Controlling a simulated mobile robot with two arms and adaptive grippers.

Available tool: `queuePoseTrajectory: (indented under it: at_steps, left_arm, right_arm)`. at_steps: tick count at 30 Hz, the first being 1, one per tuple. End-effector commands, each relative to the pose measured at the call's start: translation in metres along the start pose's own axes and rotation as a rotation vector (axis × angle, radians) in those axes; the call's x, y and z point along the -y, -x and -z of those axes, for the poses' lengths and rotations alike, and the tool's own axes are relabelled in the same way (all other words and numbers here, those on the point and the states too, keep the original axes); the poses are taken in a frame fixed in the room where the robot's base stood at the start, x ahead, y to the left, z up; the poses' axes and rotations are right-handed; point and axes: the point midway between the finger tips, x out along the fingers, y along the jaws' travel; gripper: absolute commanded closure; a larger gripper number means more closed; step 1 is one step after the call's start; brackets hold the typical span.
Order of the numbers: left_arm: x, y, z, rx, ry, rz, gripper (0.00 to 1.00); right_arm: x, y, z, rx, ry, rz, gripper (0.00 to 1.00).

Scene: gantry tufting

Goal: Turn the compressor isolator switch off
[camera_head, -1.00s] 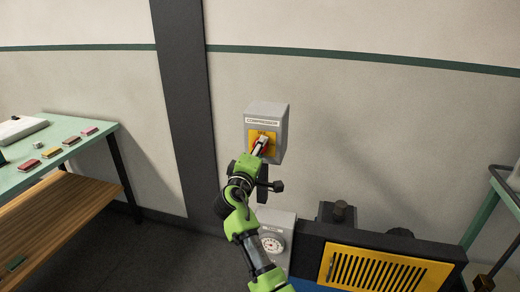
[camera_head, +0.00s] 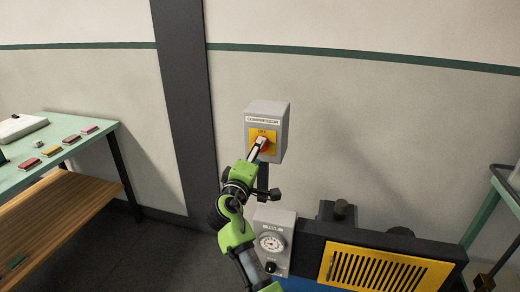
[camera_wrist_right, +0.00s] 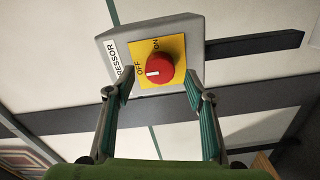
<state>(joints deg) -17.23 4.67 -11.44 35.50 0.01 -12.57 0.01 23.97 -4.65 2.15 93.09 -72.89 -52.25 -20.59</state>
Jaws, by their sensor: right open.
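The compressor isolator switch is a grey wall box (camera_head: 281,121) with a yellow plate (camera_wrist_right: 171,45) and a round red knob (camera_wrist_right: 160,69). In the right wrist view the white mark on the knob points toward the OFF label (camera_wrist_right: 139,69), away from the ON label (camera_wrist_right: 156,44). My right gripper (camera_wrist_right: 158,87) is open and empty, its fingers spread to either side of and short of the knob. In the head view my right gripper (camera_head: 257,151) stands just in front of the plate and covers part of it. My left gripper is not in view.
Below the box stand a gauge unit (camera_head: 285,220) and a dark machine with a yellow slatted grille (camera_head: 385,270). A green table (camera_head: 95,125) with small coloured blocks is at left. A green-framed rack (camera_head: 484,215) is at the right edge. The wall around the box is clear.

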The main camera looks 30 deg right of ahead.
Motion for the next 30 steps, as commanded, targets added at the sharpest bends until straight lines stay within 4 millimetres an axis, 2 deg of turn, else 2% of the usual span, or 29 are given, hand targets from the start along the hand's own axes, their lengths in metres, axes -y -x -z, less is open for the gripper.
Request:
queuePoseTrajectory:
  at_steps: [3,8,25,28,29,30]
  left_arm:
    - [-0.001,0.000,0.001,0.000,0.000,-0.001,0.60]
    - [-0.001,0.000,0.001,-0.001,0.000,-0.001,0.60]
    - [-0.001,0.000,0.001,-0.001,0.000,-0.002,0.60]
    - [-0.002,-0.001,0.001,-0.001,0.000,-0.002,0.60]
    - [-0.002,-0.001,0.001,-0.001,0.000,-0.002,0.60]
    - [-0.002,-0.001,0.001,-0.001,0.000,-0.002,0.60]
  right_arm:
    - [0.000,0.019,0.000,0.000,-0.001,0.001,0.51]
    - [0.000,0.033,-0.001,0.001,0.000,0.000,0.51]
    - [0.001,0.034,0.000,-0.001,0.001,0.002,0.51]
    - [0.021,0.035,0.002,-0.020,0.011,0.033,0.51]
    - [0.032,0.036,0.004,-0.031,0.016,0.051,0.51]
    - [0.052,0.037,0.005,-0.048,0.024,0.084,0.51]
